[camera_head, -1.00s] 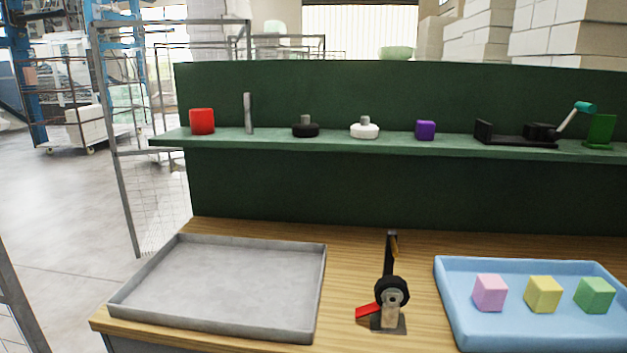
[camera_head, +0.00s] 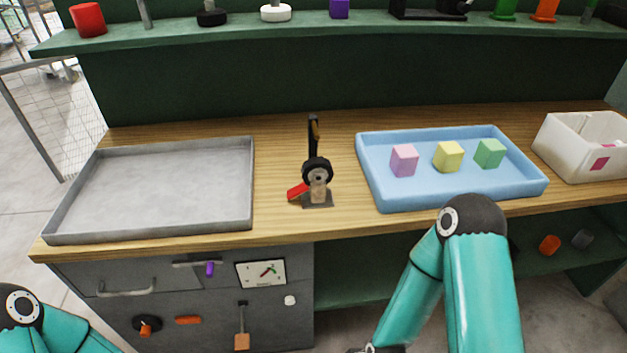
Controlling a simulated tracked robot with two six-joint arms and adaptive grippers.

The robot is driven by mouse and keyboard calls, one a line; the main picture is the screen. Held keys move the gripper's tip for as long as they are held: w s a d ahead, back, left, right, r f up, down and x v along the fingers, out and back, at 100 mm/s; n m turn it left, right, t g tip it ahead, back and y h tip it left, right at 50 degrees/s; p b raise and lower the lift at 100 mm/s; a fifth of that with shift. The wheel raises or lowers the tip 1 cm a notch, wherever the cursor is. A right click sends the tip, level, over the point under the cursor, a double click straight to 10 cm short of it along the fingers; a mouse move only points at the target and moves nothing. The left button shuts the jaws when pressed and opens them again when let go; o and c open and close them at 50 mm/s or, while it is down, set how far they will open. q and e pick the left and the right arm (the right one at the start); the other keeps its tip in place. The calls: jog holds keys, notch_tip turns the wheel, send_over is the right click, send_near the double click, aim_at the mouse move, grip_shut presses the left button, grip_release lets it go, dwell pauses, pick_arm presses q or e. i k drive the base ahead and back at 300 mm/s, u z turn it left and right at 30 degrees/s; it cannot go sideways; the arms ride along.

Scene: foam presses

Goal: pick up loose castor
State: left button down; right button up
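A castor-like piece stands on the wooden bench between the two trays, with a black wheel (camera_head: 317,171), a small metal base plate (camera_head: 318,200) and a red lever (camera_head: 298,191) at its left. A dark upright bar (camera_head: 313,130) shows just behind the wheel; I cannot tell whether it is part of it. Nothing of mine touches the piece. My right arm rises at the lower right, in front of the bench, and its gripper is below the picture. My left arm shows only at the lower left corner; its gripper is out of view.
A grey empty tray (camera_head: 70,208) lies left. A blue tray (camera_head: 365,180) holds pink, yellow and green cubes. A white bin (camera_head: 561,150) stands far right. A green shelf (camera_head: 180,40) with small items runs behind. A drawer cabinet (camera_head: 120,268) is below the bench.

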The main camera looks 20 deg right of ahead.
aim_at(316, 171)
jog(key=z, duration=1.95)
jog(key=i, duration=0.15)
jog(key=u, duration=3.5)
jog(key=k, duration=1.15)
jog(key=z, duration=1)
jog(key=i, duration=1.15)
jog(key=u, duration=0.25)
